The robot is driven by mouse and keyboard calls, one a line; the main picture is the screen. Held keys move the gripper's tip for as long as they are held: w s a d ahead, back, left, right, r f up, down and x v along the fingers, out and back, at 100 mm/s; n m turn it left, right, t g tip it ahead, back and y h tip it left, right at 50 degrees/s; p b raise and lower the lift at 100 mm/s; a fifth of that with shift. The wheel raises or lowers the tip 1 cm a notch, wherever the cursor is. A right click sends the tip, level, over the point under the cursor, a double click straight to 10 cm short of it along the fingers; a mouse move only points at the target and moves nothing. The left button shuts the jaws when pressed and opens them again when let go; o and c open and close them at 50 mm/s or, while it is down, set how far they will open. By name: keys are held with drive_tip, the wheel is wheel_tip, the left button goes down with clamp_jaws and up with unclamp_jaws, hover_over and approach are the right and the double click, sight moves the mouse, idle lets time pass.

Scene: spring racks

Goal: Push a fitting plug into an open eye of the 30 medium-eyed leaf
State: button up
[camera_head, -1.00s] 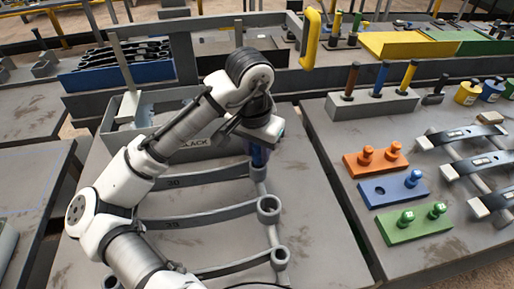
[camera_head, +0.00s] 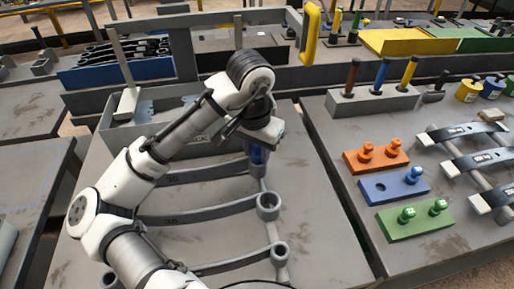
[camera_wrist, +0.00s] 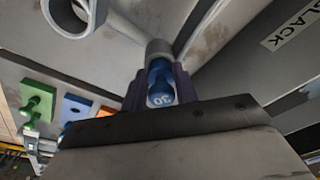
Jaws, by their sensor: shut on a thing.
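My gripper (camera_wrist: 160,92) is shut on a blue plug (camera_wrist: 160,84) whose end reads 30. The plug is between the dark fingers, lined up with a grey leaf eye (camera_wrist: 158,48) just beyond it. How far it is inside the eye, if at all, is hidden. In the head view the blue plug (camera_head: 257,154) shows under the wrist, at the right end of the leaf marked 30 (camera_head: 195,176). Below it, a second leaf (camera_head: 195,217) has an open, empty-looking eye (camera_head: 267,203). A third leaf (camera_head: 235,263) ends in a smaller eye (camera_head: 279,253).
On the right table are an orange block (camera_head: 376,157) with two plugs, a blue block (camera_head: 378,190) with one plug and one empty hole, and a green block (camera_head: 416,222) with two plugs. A grey bin (camera_head: 150,132) stands behind my arm.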

drive_tip(key=shift+s+f+b, duration=0.2)
drive_tip(key=shift+f+b, duration=0.2)
drive_tip(key=shift+f, duration=0.6)
drive_tip(key=o, duration=0.9)
drive_tip(key=shift+a, duration=0.1)
drive_tip(key=o, duration=0.5)
drive_tip(key=shift+d, duration=0.2)
drive_tip(key=r+p, duration=0.2)
drive_tip(key=p, duration=0.1)
drive_tip(key=r+p, duration=0.1)
drive_tip(key=shift+w+r, duration=0.3)
drive_tip(key=shift+r, duration=0.05)
drive_tip(key=shift+a+r+p, duration=0.1)
drive_tip(key=shift+r+p, duration=1.7)
drive_tip(key=shift+p, duration=0.1)
